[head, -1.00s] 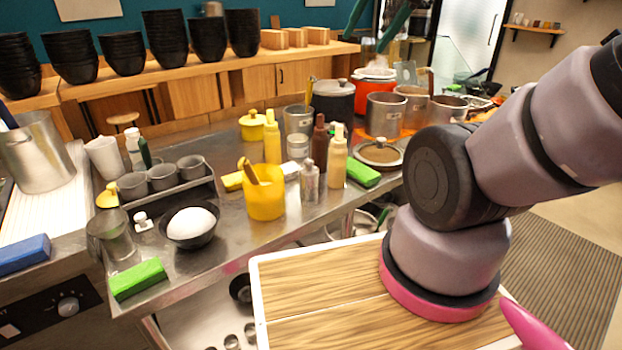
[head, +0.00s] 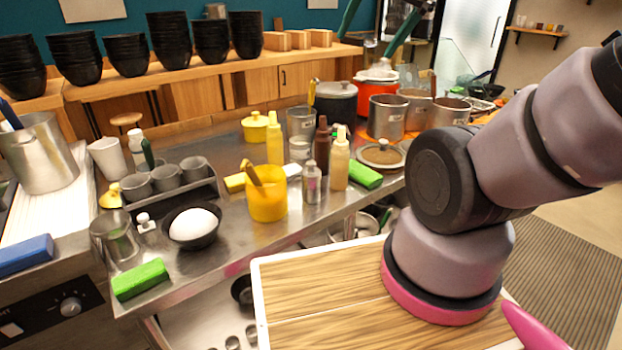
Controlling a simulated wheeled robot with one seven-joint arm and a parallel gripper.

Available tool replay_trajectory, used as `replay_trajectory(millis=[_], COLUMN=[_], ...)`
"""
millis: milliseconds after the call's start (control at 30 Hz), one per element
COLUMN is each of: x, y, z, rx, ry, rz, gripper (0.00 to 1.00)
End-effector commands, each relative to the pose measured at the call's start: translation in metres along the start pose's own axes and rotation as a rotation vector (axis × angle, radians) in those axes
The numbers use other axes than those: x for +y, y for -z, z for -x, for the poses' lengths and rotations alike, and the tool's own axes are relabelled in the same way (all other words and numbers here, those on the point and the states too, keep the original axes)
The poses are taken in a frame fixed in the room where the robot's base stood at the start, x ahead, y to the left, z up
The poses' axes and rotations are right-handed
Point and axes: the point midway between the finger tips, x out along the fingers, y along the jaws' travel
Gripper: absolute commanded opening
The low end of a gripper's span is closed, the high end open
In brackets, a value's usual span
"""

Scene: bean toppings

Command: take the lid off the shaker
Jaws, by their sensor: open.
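My gripper (head: 363,46) shows at the top of the head view as two dark green fingers, spread apart and empty, hanging above the far right part of the counter. A small grey shaker-like bottle (head: 312,184) with a narrower top stands upright on the steel counter, right of the yellow container. A smaller container with a pale cap (head: 145,222) stands at the left, beside the black bowl. I cannot tell for sure which of them is the shaker. Both have their tops on. My gripper is far from both and touches neither.
Brown (head: 322,147) and pale yellow (head: 340,163) bottles stand close behind the grey bottle. A yellow container (head: 266,197) is just left of it, and a green block (head: 365,175) lies to its right. Pots (head: 387,117) crowd the back right. The counter's front edge is close.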

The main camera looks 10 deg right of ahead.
Motion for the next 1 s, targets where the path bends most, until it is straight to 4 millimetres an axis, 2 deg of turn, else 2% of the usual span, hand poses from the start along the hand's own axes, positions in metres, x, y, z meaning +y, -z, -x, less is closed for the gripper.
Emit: replay_trajectory(millis=[167, 367, 500, 633, 800, 900, 1000], x=[-0.003, -0.009, -0.012, -0.014, -0.015, -0.014, -0.014], y=[0.015, 0.036, 0.042, 0.040, 0.028, 0.019, 0.012], z=[-0.030, -0.094, -0.145, -0.197, -0.261, -0.289, -0.306], rx=[-0.076, -0.242, -0.368, -0.486, -0.612, -0.658, -0.683], ry=[-0.057, -0.102, -0.080, -0.018, 0.110, 0.183, 0.236], rz=[0.217, 0.661, 0.979, 1.270, 1.607, 1.750, 1.842], gripper=[1.00, 1.00, 1.00, 1.00, 1.00, 1.00, 1.00])
